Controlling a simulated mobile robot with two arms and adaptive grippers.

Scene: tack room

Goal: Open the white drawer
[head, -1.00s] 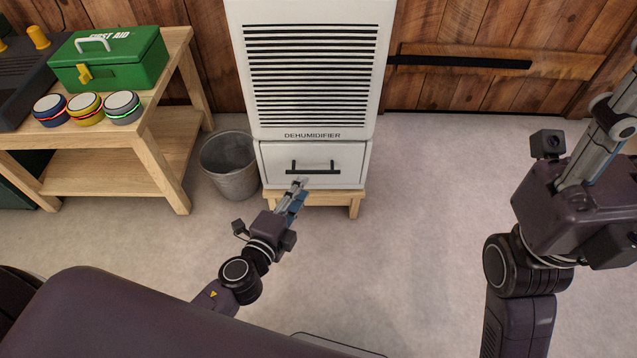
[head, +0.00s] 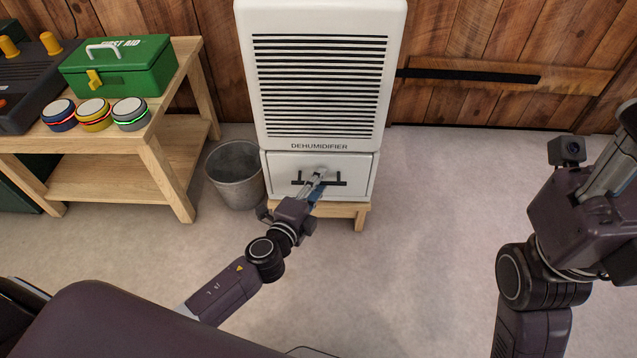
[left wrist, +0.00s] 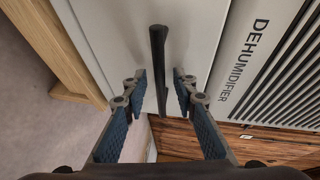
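The white drawer (head: 357,169) is the lower front of the white dehumidifier (head: 245,80) and looks closed. Its black bar handle (head: 338,183) runs sideways across its front. My left gripper (head: 318,176) is at the handle, partly covering it. In the left wrist view the handle (left wrist: 158,60) stands between the two open fingers of the left gripper (left wrist: 157,88), with a gap on each side. The drawer face (left wrist: 118,30) fills the upper middle there. My right arm is at the right of the head view; its fingertips are out of the picture.
The dehumidifier stands on a low wooden stand (head: 345,210). A metal bucket (head: 233,178) is just left of it. A wooden table (head: 160,142) at left bears a green first aid box (head: 130,68) and several round devices. The floor right of the stand is clear.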

